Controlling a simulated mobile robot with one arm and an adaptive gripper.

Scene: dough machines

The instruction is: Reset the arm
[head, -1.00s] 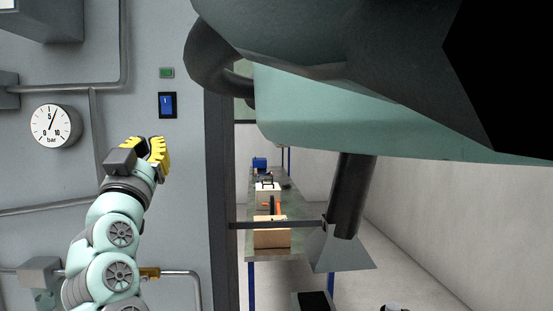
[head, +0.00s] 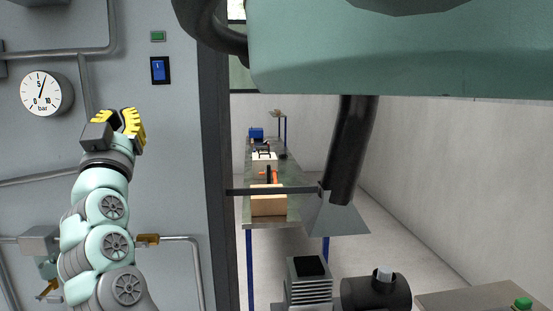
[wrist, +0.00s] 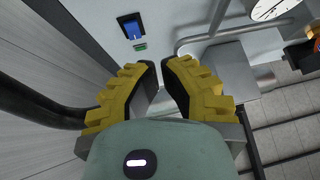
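My gripper (head: 128,120) is raised in front of the grey wall panel at the left of the head view, below and left of a blue switch (head: 160,70). Its yellow padded fingers also show in the wrist view (wrist: 161,75), with a narrow gap between their tips and nothing in it. The blue switch shows in the wrist view (wrist: 131,28) beyond the fingertips, apart from them.
A round gauge (head: 46,93) and pipes (head: 198,255) are on the panel. A big pale green machine body (head: 400,55) hangs at the upper right. A workbench (head: 240,215) with boxes stands behind. A motor (head: 375,292) is at the lower right.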

